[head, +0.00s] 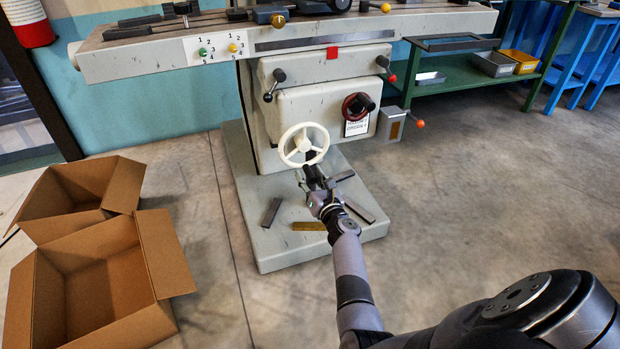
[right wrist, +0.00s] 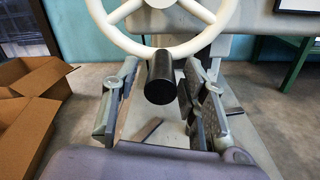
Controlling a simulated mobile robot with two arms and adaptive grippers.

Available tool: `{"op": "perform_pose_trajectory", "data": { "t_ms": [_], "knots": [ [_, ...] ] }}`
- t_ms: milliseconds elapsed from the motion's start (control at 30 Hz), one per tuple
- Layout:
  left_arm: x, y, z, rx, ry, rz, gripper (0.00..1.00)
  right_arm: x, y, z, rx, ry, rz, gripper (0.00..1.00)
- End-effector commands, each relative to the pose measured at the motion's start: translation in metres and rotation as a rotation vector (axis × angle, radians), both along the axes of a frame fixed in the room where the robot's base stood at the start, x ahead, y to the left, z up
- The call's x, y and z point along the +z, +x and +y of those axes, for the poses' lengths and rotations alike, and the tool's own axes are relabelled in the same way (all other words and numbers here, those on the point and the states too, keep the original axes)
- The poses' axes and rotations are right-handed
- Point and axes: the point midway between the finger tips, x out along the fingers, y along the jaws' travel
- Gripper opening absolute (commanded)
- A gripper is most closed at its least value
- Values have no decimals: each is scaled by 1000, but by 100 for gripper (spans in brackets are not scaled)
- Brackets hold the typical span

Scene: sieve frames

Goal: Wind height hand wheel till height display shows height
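The white hand wheel (head: 303,145) is on the front of the grey machine, low on its column. Its rim and spokes also fill the top of the right wrist view (right wrist: 163,45). A black cylindrical handle (right wrist: 160,80) sticks out from the bottom of the wheel towards me. My right gripper (head: 317,177) is open, its fingers on either side of the handle with visible gaps. The wheel hides part of the column behind it. A small white plate with dark lettering (head: 357,127) sits to the right; its text is too small to read. My left gripper is not in view.
Loose metal bars (head: 271,212) lie on the machine's base plate (head: 290,256). Two open cardboard boxes (head: 100,285) stand on the left. The floor on the right is clear.

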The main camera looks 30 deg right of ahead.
Motion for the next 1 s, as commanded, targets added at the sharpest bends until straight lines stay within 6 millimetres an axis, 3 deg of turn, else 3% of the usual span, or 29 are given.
{"op": "perform_pose_trajectory", "data": {
  "t_ms": [233, 367, 800, 1000],
  "knots": [
    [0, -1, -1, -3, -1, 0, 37, 2, -1, -1, -1, -2, -3, 40],
    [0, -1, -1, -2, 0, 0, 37, 1, -12, 2, -1, -4, -1, 40],
    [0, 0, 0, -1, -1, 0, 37, 0, -96, 20, -1, -1, 1, 40],
    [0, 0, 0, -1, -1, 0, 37, 1, -115, 24, -1, 0, -1, 40]
  ]
}}
